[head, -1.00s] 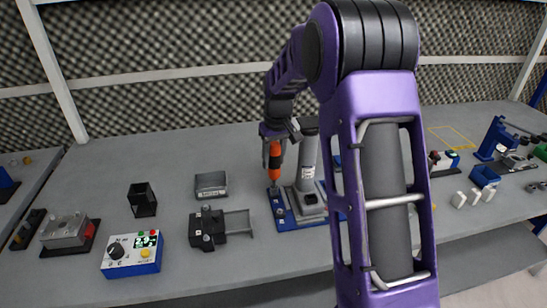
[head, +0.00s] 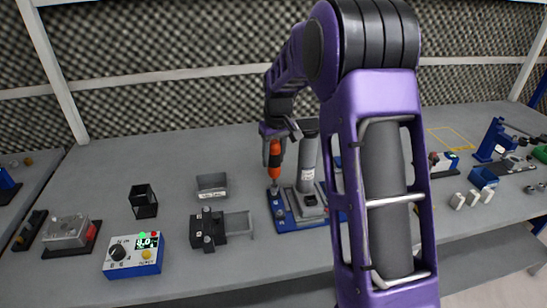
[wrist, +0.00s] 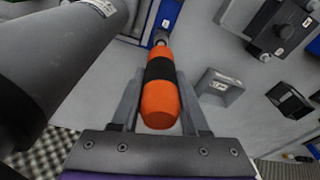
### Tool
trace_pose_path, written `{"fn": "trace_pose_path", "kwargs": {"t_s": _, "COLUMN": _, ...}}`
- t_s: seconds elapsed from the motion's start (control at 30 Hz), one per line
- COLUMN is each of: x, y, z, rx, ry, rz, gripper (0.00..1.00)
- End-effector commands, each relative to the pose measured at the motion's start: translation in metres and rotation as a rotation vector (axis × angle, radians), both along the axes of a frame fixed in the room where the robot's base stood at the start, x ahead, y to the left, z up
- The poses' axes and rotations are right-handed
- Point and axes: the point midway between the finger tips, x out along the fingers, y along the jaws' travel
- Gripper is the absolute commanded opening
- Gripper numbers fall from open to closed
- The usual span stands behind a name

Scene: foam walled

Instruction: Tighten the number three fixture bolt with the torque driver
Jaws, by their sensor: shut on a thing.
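My gripper (head: 274,139) is shut on the torque driver (head: 274,158), which has an orange grip with a black band. It holds the driver nearly upright, tip down, at the back left corner of the blue fixture plate (head: 288,220). In the wrist view, the driver (wrist: 160,98) lies between my two fingers, and its metal tip points to a bolt spot at the plate's edge. The tip looks at or just above a bolt there; contact cannot be told. Bolt numbers are not readable. Other bolts show along the plate's left side.
A grey cylinder (head: 308,160) stands on the fixture close to the right of the driver. A control box (head: 133,262) with a lit green display, a black bin (head: 143,207), a grey tray (head: 211,187) and a black clamp block (head: 207,232) stand to the left.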

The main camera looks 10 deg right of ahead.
Motion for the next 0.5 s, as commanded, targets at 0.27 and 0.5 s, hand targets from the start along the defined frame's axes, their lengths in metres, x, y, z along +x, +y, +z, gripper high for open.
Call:
{"fn": "trace_pose_path", "kwargs": {"t_s": 0.27, "x": 0.001, "y": 0.000, "z": 0.021, "rx": 0.000, "ry": -0.003, "rz": 0.000, "gripper": 0.00}}
{"fn": "trace_pose_path", "kwargs": {"t_s": 0.5, "x": 0.000, "y": 0.000, "z": 0.035, "rx": 0.000, "ry": -0.002, "rz": 0.000, "gripper": 0.00}}
